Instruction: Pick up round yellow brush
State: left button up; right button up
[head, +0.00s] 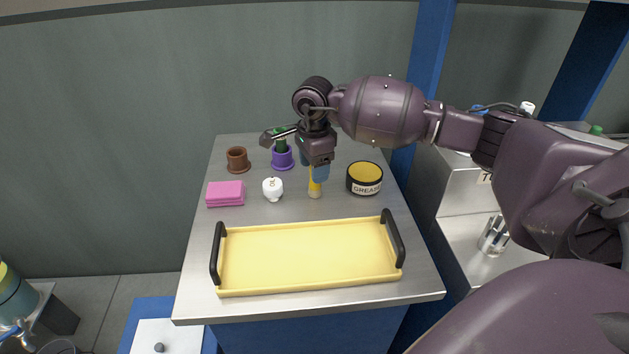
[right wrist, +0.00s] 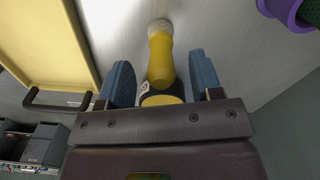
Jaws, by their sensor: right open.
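The round yellow brush (head: 315,188) stands or lies on the metal table behind the yellow tray, partly hidden by my right gripper (head: 319,174). In the right wrist view the yellow brush (right wrist: 161,56), with a pale round tip, lies between the two blue fingers of my right gripper (right wrist: 158,78). The fingers are open, with a gap on each side of the brush. My left gripper is not in view.
A yellow tray (head: 310,255) with black handles fills the table's front. A grease tin (head: 364,178) is right of the brush; a white object (head: 272,189), pink sponges (head: 225,194), a purple holder (head: 283,159) and a brown cup (head: 237,160) are left.

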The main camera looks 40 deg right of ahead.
jog(key=shift+f, duration=0.95)
jog(key=shift+c, duration=0.5)
jog(key=c, duration=0.9)
jog(key=shift+r, duration=0.15)
notch_tip(320, 180, up, 20)
jog(key=p, duration=0.1)
jog(key=shift+p, duration=0.4)
